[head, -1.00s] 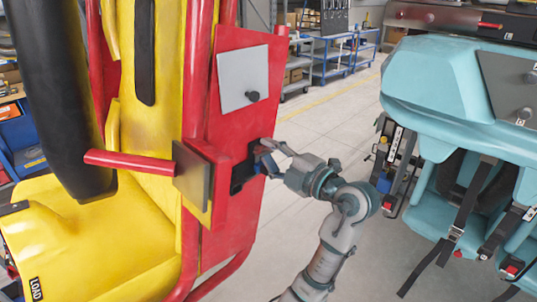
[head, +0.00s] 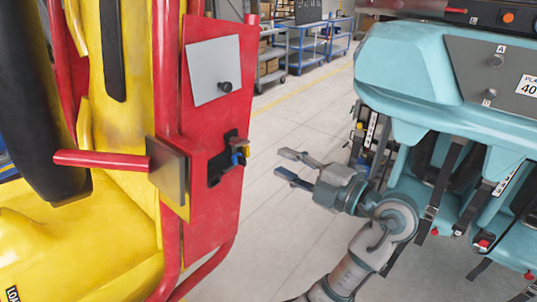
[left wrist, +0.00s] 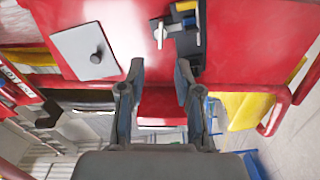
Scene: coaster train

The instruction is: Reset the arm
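My left gripper (head: 285,167) is open and empty in the head view, over the grey floor between the red and yellow coaster seat and the teal car. Its two fingers are spread and point left toward the red panel (head: 213,130), apart from it. In the left wrist view the open fingers (left wrist: 160,72) show with nothing between them. A black latch fixture (head: 220,165) with a blue and yellow part (head: 238,157) is mounted on the panel, and it also shows in the left wrist view (left wrist: 185,45). My right gripper is not visible.
A grey plate with a black knob (head: 214,68) is on the red panel. A red bar (head: 100,159) juts from the yellow seat (head: 75,240). The teal car (head: 415,85) with hanging black straps stands close on the right. Blue carts (head: 312,45) stand far behind.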

